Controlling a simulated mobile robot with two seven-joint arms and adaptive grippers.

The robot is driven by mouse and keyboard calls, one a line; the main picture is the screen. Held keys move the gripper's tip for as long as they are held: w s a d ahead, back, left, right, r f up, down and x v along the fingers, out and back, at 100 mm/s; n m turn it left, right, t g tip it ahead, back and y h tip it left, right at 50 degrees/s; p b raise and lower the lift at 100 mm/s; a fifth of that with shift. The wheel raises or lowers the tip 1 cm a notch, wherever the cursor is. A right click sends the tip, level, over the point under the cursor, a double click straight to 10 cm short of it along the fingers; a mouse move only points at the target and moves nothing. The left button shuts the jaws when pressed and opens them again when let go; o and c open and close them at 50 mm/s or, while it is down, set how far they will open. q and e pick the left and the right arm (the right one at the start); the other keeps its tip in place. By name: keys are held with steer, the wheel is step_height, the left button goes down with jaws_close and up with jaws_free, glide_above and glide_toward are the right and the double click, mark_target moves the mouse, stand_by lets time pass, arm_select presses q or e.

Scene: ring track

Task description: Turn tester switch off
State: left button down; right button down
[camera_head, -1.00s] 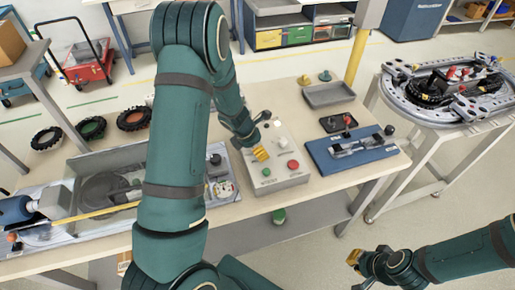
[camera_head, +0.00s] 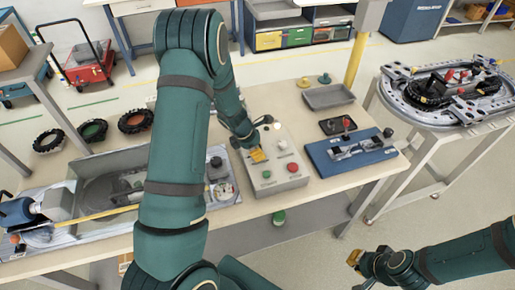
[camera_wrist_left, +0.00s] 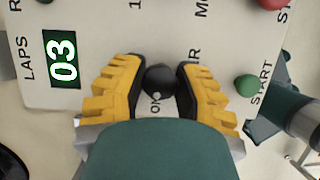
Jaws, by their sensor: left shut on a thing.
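The tester is a light grey control box (camera_head: 278,184) on the bench. Its switch is a black round knob (camera_wrist_left: 160,80) beside a partly covered label that reads "ON". My left gripper (camera_head: 257,155) reaches down over the box. In the left wrist view its yellow ribbed fingers (camera_wrist_left: 160,86) stand on both sides of the knob and are shut on it. In the head view the knob is hidden by the fingers. My right gripper (camera_head: 355,260) is at the lower right, away from the bench; its fingers are too small to read.
The box has a green START button (camera_wrist_left: 247,85), a red button (camera_head: 293,168) and a lit display reading 03 (camera_wrist_left: 63,60). A blue fixture (camera_head: 350,156) is to its right. A grey tray (camera_head: 328,96) lies behind. A ring track (camera_head: 445,95) stands at right.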

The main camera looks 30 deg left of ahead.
arm_select(q)
steer(key=m+g+p, duration=0.1)
steer(key=m, duration=0.1)
steer(key=shift+m+h, duration=0.3)
steer(key=shift+m, duration=0.1)
steer(key=m+g, duration=0.1)
steer(key=m, duration=0.2)
steer(key=shift+f+m+h, duration=0.1)
steer(key=shift+m+h, duration=0.2)
steer(key=m+g, duration=0.2)
steer(key=m, duration=0.2)
steer(key=shift+m, duration=0.3)
steer(key=shift+s+d+m+g, duration=0.1)
steer(key=shift+m+g, duration=0.8)
steer(key=shift+m, duration=1.3)
steer(key=shift+f+b, duration=0.1)
steer(key=shift+b, duration=0.2)
steer(key=c, duration=0.6)
jaws_free()
steer(key=shift+r, duration=0.2)
